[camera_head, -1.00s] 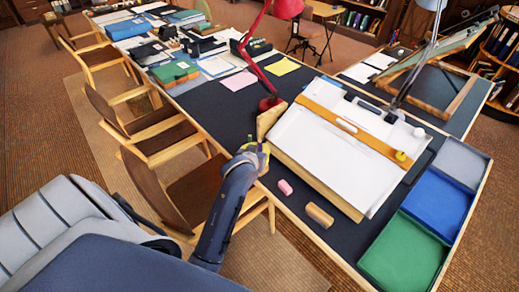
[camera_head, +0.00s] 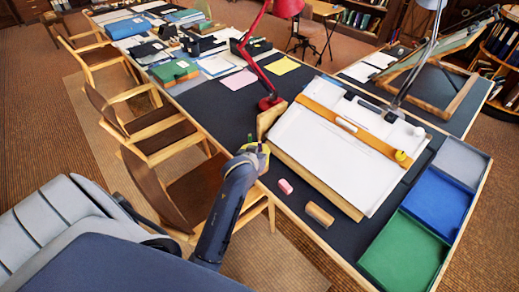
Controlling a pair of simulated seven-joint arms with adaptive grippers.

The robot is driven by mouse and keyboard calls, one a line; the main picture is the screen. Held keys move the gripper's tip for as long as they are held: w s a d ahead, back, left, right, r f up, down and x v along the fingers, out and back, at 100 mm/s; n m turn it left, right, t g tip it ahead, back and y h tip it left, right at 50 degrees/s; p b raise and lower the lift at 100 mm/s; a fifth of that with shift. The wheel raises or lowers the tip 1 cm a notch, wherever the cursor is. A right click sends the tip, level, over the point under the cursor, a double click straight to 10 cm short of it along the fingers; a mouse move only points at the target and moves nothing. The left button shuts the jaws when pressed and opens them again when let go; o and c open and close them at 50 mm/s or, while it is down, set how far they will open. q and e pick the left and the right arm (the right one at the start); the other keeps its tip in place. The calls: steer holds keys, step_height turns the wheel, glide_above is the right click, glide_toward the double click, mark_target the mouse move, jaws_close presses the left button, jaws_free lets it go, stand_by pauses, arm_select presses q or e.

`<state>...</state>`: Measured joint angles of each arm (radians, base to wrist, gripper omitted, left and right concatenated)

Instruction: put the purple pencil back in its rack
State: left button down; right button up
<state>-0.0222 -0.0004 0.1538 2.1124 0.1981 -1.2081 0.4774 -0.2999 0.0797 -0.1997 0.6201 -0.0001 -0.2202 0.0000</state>
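My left gripper (camera_head: 258,152) is at the near edge of the dark drafting desk (camera_head: 221,115), just left of the tilted drawing board (camera_head: 340,150). Its arm rises from the lower middle of the view. Small yellow and green bits show around its fingertips, and I cannot tell whether they belong to the gripper or to things behind it. I cannot make out the purple pencil or its rack; the gripper and forearm hide that part of the desk edge. The fingers are too small to read as open or shut. My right gripper is out of view.
A pink eraser (camera_head: 285,186) and a tan block (camera_head: 320,215) lie in front of the board. Grey (camera_head: 461,162), blue (camera_head: 437,200) and green (camera_head: 404,252) trays stand at the right. A red lamp (camera_head: 262,75) stands behind the gripper. Wooden chairs (camera_head: 195,190) line the left side.

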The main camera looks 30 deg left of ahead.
arm_select(q)
steer(key=shift+f, duration=0.1)
steer(key=c, duration=1.5)
jaws_free()
steer(key=shift+s, duration=0.1)
steer(key=s+d, duration=0.1)
steer(key=s, duration=0.4)
steer(key=s+d+r, duration=0.1)
steer(key=s+d, duration=0.1)
steer(key=s, duration=0.3)
steer(key=s+d+r, duration=0.1)
steer(key=s, duration=0.4)
steer(key=shift+s+d+r, duration=0.2)
steer(key=shift+s+d, duration=0.05)
steer(key=shift+d, duration=0.05)
